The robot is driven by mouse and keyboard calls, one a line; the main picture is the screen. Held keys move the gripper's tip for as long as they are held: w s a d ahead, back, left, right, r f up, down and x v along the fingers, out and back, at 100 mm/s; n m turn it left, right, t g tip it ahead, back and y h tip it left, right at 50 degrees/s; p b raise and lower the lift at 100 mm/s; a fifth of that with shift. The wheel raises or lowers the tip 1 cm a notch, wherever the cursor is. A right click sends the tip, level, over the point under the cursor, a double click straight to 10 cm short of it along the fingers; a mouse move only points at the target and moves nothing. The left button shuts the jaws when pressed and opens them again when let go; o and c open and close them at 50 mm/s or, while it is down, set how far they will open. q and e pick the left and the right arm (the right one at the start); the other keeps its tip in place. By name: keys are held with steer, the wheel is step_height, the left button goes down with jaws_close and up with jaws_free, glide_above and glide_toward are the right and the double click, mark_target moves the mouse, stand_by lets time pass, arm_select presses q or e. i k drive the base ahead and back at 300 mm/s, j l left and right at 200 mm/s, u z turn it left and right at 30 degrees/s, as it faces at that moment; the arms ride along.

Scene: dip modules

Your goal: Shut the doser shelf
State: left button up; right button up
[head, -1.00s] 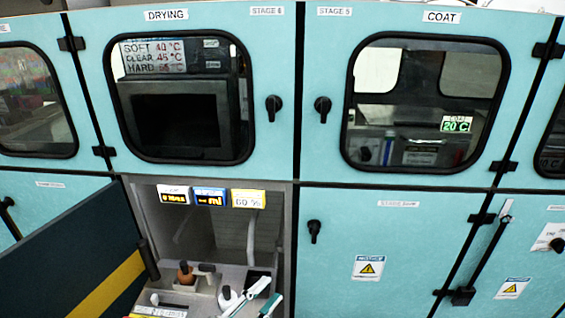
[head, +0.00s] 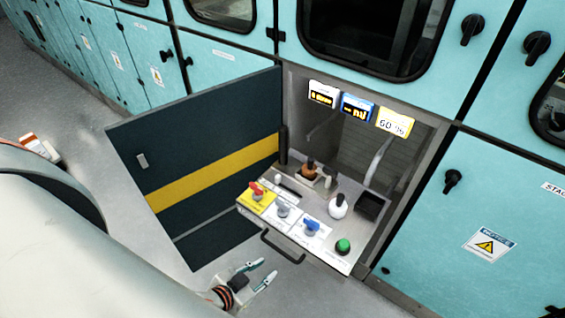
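The doser shelf (head: 312,203) is a grey drawer-like tray, pulled out of its open compartment below the tinted window. It carries a red, a grey and a blue valve knob, a green button and small bottles. A dark bar handle (head: 283,252) is on its front edge. My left gripper (head: 269,267) is just in front of and below the handle in the picture. Its teal-tipped fingers are apart with nothing visible between them. I cannot tell whether it touches the handle. My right gripper is not in view.
The dark compartment door (head: 205,150) with a yellow stripe stands swung open left of the shelf. Three small displays (head: 357,107) sit at the top of the compartment. Closed teal panels (head: 470,215) flank it.

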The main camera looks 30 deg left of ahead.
mark_target(366, 208)
steer(key=u, duration=0.9)
steer(key=k+j, duration=0.1)
steer(key=j, duration=0.25)
steer(key=k+j, duration=0.1)
steer(key=j, duration=0.2)
steer(key=k+j+z, duration=0.1)
steer(key=j, duration=0.25)
steer(key=k+j, duration=0.15)
steer(key=j, duration=0.2)
